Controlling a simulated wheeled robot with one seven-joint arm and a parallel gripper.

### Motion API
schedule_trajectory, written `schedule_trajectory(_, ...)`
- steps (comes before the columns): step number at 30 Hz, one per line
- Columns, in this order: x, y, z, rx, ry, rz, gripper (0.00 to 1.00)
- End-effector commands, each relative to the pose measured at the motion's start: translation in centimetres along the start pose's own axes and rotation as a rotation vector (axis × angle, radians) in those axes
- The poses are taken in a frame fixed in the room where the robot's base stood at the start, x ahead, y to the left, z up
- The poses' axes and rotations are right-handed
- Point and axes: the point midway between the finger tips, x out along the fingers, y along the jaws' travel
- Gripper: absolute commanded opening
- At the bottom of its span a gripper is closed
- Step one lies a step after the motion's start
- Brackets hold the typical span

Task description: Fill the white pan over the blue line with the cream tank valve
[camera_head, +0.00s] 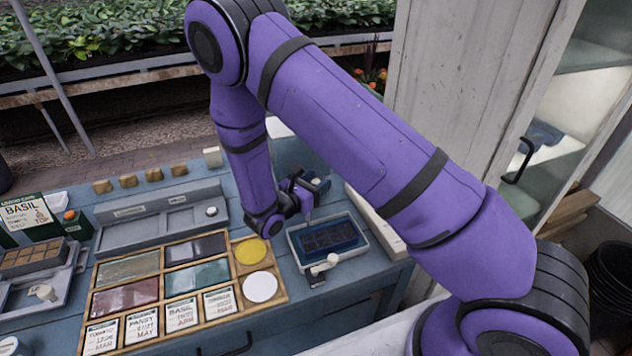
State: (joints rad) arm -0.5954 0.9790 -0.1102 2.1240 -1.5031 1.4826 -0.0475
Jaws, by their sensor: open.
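The white pan (362,247) sits on the blue bench right of centre, with a dark blue celled tray inside it. I cannot make out a blue line or the water level. A cream lever with a rounded knob (332,259) stands at the pan's front edge; it may be the cream tank valve, but I cannot tell for sure. A pale blue-grey tank (292,154) stands behind my arm, partly hidden. My gripper (308,212) is open, above the pan's back left corner and apart from the lever. No object shows between its fingers.
A wooden sorting board (176,333) with coloured panels, seed cards and yellow and white discs lies left of the pan. A grey tray (160,238) is behind it. A cabinet with a black handle (519,160) stands at right. Several small wooden blocks line the bench's back.

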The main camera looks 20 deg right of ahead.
Motion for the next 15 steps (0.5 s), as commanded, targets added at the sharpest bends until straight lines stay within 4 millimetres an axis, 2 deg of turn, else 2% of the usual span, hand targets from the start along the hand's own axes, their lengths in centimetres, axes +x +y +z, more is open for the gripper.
schedule_trajectory(3,-0.02,0.0,-0.01,0.0,0.0,0.0,0.5)
schedule_trajectory(4,-0.03,0.0,-0.01,0.0,0.0,0.0,0.46)
schedule_trajectory(9,-0.04,0.0,0.0,0.0,0.0,0.0,0.07)
schedule_trajectory(15,-0.02,0.01,0.0,0.0,0.0,0.007,0.04)
